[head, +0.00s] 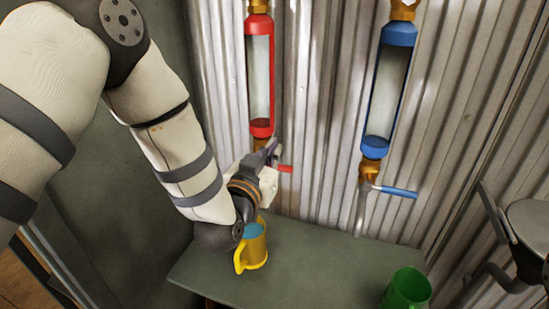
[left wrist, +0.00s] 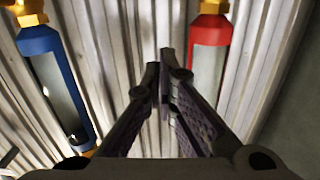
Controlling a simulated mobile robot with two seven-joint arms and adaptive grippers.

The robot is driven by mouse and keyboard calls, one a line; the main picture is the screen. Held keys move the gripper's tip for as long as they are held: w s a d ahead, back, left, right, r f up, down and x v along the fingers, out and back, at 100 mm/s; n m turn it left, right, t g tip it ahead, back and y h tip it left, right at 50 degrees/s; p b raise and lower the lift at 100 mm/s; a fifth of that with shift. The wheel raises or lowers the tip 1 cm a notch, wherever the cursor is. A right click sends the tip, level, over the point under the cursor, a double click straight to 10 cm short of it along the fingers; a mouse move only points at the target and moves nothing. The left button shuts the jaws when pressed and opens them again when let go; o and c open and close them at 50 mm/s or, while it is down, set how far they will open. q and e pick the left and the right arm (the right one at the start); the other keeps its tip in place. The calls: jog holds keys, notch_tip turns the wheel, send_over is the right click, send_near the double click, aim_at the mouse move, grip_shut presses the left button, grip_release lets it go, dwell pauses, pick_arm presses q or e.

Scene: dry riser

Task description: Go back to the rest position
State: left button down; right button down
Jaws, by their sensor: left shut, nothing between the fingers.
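My left arm comes in from the left in the head view. Its gripper (head: 270,150) is by the lower end of the red riser (head: 260,75), close to the red-handled valve (head: 285,169). I cannot tell whether it touches the valve. In the left wrist view the fingers (left wrist: 165,75) are brought together with nothing between them. The red riser also shows there (left wrist: 208,58), right of the fingers, and the blue riser (left wrist: 52,85) is at the left.
A yellow mug (head: 256,252) with bluish contents stands on the dark table (head: 320,270), just below my left wrist. A green cup (head: 406,290) is at the table's front right. The blue riser's valve has a blue handle (head: 399,192). Corrugated metal (head: 315,110) backs the table.

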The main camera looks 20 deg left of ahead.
pick_arm(q)
jog(key=s, duration=0.7)
jog(key=s+a+f+g, duration=0.1)
jog(key=s+f+g, duration=0.4)
jog(key=f, duration=0.5)
jog(key=s+a+f+g, duration=0.1)
jog(key=s+f+g, duration=0.3)
jog(key=s+f, duration=0.5)
jog(key=s+a+f+g, duration=0.1)
jog(key=s+f+g, duration=0.2)
jog(key=s, duration=0.6)
jog(key=s+a+f+g, duration=0.1)
jog(key=s+f+g, duration=0.2)
jog(key=s, duration=0.6)
jog(key=s+a+f+n+g+p, duration=0.1)
jog(key=s+f+g, duration=0.3)
jog(key=s, duration=0.5)
jog(key=shift+s+a+g+y, duration=0.2)
jog(key=shift+s+g+y, duration=0.15)
jog(key=shift+g, duration=0.25)
pick_arm(e)
jog(key=shift+w+a+r+t, duration=0.1)
jog(key=shift+w+r+t, duration=0.2)
jog(key=shift+w+r, duration=0.6)
pick_arm(q)
jog(key=c, duration=2.3)
grip_release()
pick_arm(e)
jog(key=shift+f, duration=0.1)
